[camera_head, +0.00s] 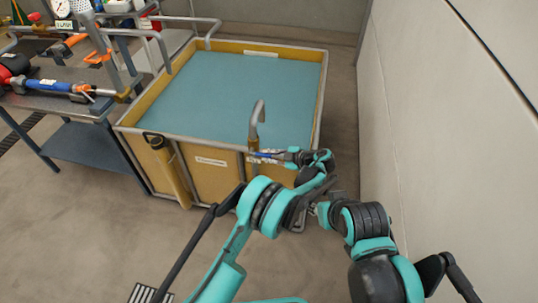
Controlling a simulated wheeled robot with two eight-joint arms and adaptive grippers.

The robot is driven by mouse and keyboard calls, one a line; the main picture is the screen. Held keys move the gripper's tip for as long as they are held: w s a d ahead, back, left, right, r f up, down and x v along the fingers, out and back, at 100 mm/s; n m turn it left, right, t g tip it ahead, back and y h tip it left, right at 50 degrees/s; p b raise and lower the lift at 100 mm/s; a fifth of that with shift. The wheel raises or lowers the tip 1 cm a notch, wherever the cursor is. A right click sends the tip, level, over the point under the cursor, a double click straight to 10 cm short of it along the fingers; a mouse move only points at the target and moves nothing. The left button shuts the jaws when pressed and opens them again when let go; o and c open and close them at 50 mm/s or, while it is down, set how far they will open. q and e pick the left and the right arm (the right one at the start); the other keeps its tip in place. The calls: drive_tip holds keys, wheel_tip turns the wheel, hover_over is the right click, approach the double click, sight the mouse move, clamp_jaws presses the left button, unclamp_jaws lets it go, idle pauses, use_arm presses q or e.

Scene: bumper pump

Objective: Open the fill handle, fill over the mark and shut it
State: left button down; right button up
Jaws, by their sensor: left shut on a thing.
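The yellow-walled tank (195,163) with a grey metal rim holds teal liquid (215,90), its surface a little below the rim. A grey hooked spout (257,118) rises at its front right edge from a brass-coloured fitting. A short blue handle (267,155) lies level beside that fitting. My left gripper (290,155) reaches the handle from the right and is shut on it. A pale label strip (262,54) sits on the inner back wall. My right arm is at the lower right; its fingers are not clear among the dark links.
A metal bench (75,105) at the left carries a blue-and-orange tool (60,87), a round gauge (61,8) and hoses. Grey pipes bend over the tank's back left. A pale wall (440,130) stands close on the right.

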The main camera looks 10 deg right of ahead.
idle(0.4)
use_arm(q)
drive_tip(key=c, duration=1.8)
unclamp_jaws()
drive_tip(key=shift+f, duration=0.1)
wheel_tip(320, 180, up, 10)
drive_tip(key=shift+r, duration=0.1)
